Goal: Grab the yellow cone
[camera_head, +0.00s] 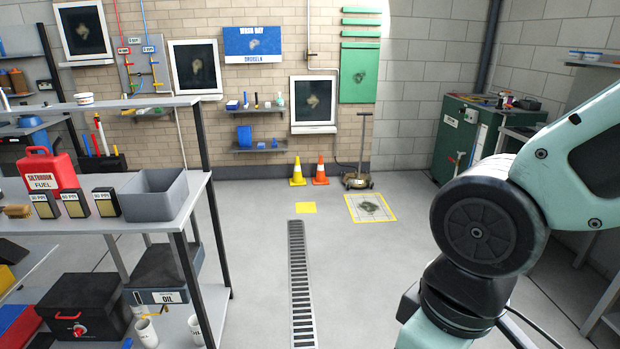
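The yellow cone (297,172) stands upright on the floor near the back brick wall, left of the middle of the head view. It has a pale band around it. An orange cone (320,171) with a white band stands close beside it on the right. My arm fills the right side of the view, well in front of the cones. My gripper is outside the frame.
A shelf unit (196,152) with a grey bin (153,194) stands at the left. A floor drain (301,285) runs toward the cones. A wheeled device (356,180) stands right of them. A green cabinet (462,142) is at the back right. The middle floor is clear.

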